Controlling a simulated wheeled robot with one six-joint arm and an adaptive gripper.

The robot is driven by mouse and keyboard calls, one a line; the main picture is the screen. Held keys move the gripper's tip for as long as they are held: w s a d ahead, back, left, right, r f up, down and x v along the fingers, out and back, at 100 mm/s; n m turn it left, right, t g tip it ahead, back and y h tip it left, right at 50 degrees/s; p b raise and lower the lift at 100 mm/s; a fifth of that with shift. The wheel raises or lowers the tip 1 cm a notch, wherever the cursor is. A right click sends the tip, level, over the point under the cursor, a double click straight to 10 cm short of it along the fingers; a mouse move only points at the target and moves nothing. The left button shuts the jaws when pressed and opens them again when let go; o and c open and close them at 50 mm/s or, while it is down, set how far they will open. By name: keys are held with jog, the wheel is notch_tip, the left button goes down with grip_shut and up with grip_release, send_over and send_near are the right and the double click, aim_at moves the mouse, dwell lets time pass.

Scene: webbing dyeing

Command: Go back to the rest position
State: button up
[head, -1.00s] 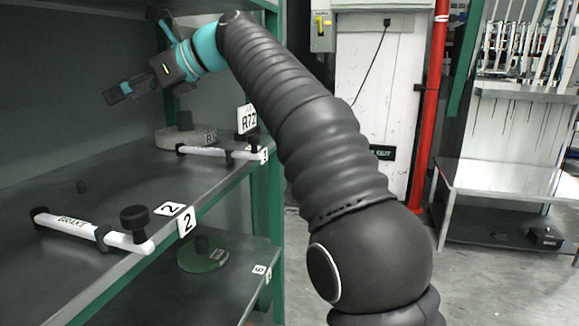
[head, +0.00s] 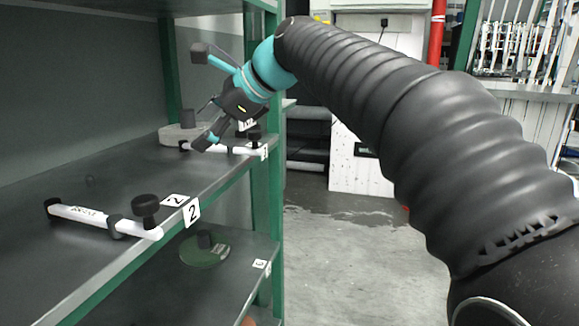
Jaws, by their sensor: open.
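My gripper (head: 203,97) is open and empty, with its dark fingers spread apart. It hangs in the air over the front edge of the upper shelf (head: 110,185), above the far white bar (head: 220,149). One finger overlaps that bar in the picture; I cannot tell how close it is. My arm reaches in from the right side of the picture, covered in a black ribbed sleeve. A white bar with black lettering and a black knob (head: 100,217) lies on the near part of the shelf.
Green posts (head: 263,190) frame the rack. A label marked 2 (head: 192,212) is on the shelf edge. A round green object (head: 205,250) sits on the lower shelf (head: 160,290). A grey disc (head: 178,134) stands farther back. The floor (head: 335,260) right of the rack is clear.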

jog(key=s+d+f+n+t+h, duration=0.1)
jog(key=s+d+f+n+h, duration=0.2)
jog(key=s+d+f, duration=0.35)
jog(key=s+d+f+n+t+h, duration=0.1)
jog(key=s+d+f+n+h, duration=0.15)
jog(key=d+f, duration=0.7)
jog(key=s+d+f+n+h, duration=0.4)
jog(key=s+d+f+n, duration=0.5)
jog(key=s+d+f, duration=0.5)
jog(key=shift+s+d+f, duration=0.25)
jog(key=shift+d+f, duration=0.1)
jog(key=shift+f, duration=0.1)
